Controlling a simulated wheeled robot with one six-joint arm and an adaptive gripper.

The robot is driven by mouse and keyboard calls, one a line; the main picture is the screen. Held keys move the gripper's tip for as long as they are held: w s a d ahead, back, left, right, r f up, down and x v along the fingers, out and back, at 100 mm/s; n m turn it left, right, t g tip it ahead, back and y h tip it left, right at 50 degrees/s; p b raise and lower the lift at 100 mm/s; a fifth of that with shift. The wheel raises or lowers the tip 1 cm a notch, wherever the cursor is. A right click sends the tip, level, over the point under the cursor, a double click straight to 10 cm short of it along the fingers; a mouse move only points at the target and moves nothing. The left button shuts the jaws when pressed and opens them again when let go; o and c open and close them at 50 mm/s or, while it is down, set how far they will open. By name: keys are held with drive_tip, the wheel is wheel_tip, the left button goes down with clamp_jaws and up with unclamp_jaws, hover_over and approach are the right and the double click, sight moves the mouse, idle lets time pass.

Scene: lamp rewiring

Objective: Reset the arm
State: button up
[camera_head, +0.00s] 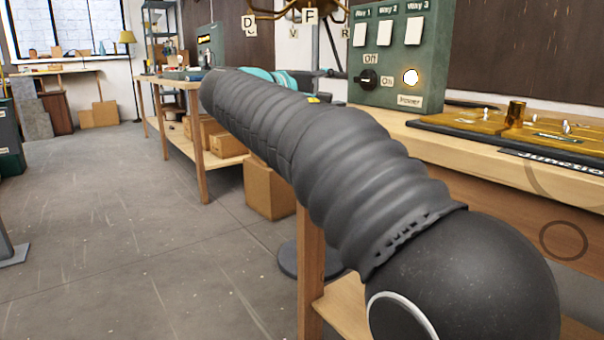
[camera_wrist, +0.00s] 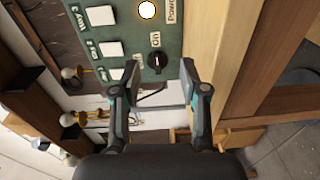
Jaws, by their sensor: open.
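My gripper (camera_wrist: 160,98) shows in the wrist view with its two fingers apart and nothing between them. The green control box (camera_wrist: 165,35) is beyond the fingertips, turned sideways in that view. Its black rotary knob (camera_wrist: 154,62) lies just past the gap between the fingers, apart from them. In the head view, my dark ribbed arm stretches from the lower right to the upper left and hides the gripper. The green box (camera_head: 398,60) there carries labels for ways 1 to 3, a knob (camera_head: 368,79) and a glowing lamp (camera_head: 410,77) by the power label.
The wooden workbench (camera_head: 440,142) runs along the right and bears a brass-coloured junction board (camera_head: 490,125). A brass lamp fixture (camera_head: 308,8) hangs at the top. Cardboard boxes (camera_head: 268,190) stand beneath the bench. The grey floor (camera_head: 130,230) on the left is mostly clear.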

drive_tip(key=a+f+n+y, duration=0.1)
drive_tip(key=a+f+y, duration=0.1)
drive_tip(key=f, duration=0.5)
drive_tip(key=a+f+n+y, duration=0.1)
drive_tip(key=a+f+y, duration=0.15)
drive_tip(key=f, duration=0.35)
drive_tip(key=s+d+f+g+y+p, duration=0.2)
drive_tip(key=s+d+f+g+y, duration=0.15)
drive_tip(key=s+f, duration=0.4)
drive_tip(key=s+d+f+m+g+y+p, duration=0.1)
drive_tip(key=s+d+f+m+y+p, duration=0.15)
drive_tip(key=s, duration=0.55)
drive_tip(key=s+d+f+m+g+y+p, duration=0.1)
drive_tip(key=s+d+f+m+y+p, duration=0.2)
drive_tip(key=s, duration=0.4)
drive_tip(key=s+d+f+m+g+y+p, duration=0.15)
drive_tip(key=s+f, duration=0.25)
drive_tip(key=s, duration=0.4)
drive_tip(key=d+r, duration=0.1)
drive_tip(key=s+d+r+m+t+p, duration=0.1)
drive_tip(key=d+r+m+h, duration=0.1)
drive_tip(key=shift+s+d+r+t, duration=0.25)
drive_tip(key=shift+s+d+t, duration=0.05)
drive_tip(key=shift+s+t, duration=0.1)
drive_tip(key=shift+c, duration=0.3)
